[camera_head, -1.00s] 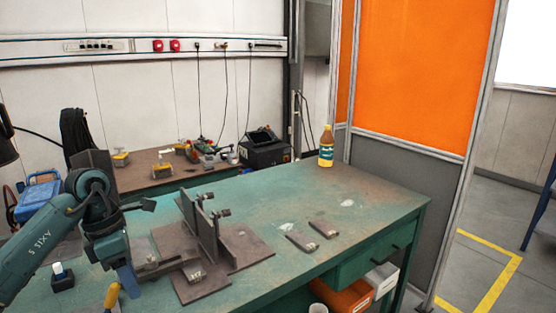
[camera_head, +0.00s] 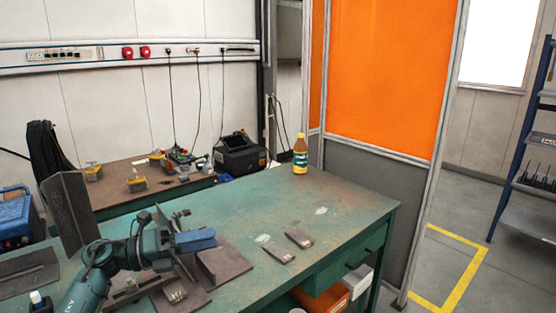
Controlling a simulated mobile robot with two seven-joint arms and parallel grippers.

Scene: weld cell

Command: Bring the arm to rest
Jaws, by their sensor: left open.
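My left arm comes in from the lower left, and its gripper (camera_head: 205,240) reaches out to the right over the near-left part of the green workbench (camera_head: 335,215). The gripper is open, with nothing seen between its blue fingers. It hangs in front of a brown steel plate assembly (camera_head: 228,262) and hides part of its upright plates. I cannot tell how far above the plates it is. My right gripper is out of view.
Two small steel pieces (camera_head: 299,239) lie on the bench to the right of the assembly. A yellow bottle (camera_head: 300,156) stands at the back corner. A brown table (camera_head: 125,190) with tools and a black box (camera_head: 240,155) are behind. A shelf rack (camera_head: 535,185) stands right.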

